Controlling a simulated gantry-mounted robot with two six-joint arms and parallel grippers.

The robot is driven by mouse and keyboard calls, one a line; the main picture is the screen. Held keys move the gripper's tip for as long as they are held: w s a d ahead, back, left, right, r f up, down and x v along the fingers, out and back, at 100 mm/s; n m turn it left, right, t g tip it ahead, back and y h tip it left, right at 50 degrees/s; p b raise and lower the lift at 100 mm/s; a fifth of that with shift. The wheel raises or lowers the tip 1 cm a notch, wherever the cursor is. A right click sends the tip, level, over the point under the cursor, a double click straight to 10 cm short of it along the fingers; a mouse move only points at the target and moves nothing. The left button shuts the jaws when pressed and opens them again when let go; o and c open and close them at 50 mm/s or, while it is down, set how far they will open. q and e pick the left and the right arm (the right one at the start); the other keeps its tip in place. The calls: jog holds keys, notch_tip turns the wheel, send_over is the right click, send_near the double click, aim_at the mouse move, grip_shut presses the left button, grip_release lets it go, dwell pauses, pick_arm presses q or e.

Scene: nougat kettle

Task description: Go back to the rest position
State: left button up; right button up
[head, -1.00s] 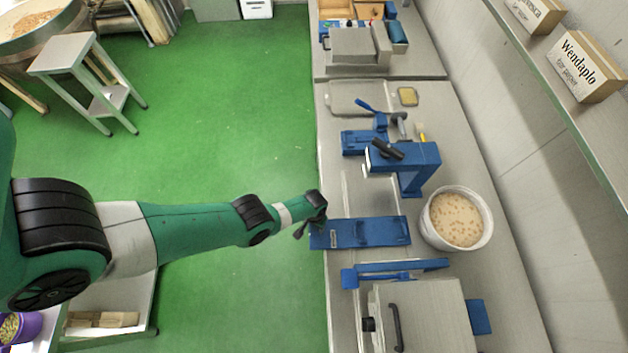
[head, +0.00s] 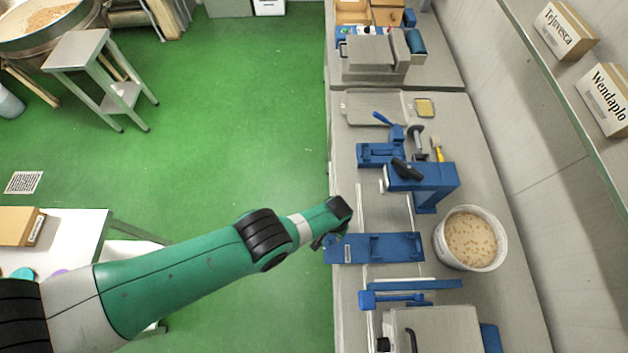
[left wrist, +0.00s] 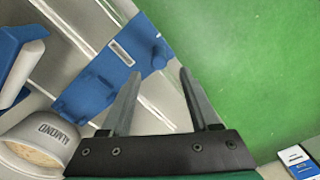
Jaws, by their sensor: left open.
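My left arm comes in from the left in the head view, and its gripper (head: 322,241) is at the front edge of the metal counter, beside the left end of a flat blue plate (head: 375,248). In the left wrist view the two fingers of the left gripper (left wrist: 158,105) stand apart with nothing between them. The blue plate (left wrist: 112,82) lies beyond the fingers there, and green floor fills the right side. My right gripper is in neither view.
A white tub of almonds (head: 470,238) stands on the counter (head: 500,300) right of the plate. A blue press (head: 425,180) is behind the plate, and a grey machine (head: 435,330) is in front. A small metal table (head: 85,50) stands far left. The green floor between is clear.

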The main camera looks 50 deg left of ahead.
pick_arm(q)
jog(key=shift+r, duration=0.25)
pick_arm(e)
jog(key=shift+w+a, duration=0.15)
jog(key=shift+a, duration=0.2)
pick_arm(q)
jog(key=shift+d, duration=0.1)
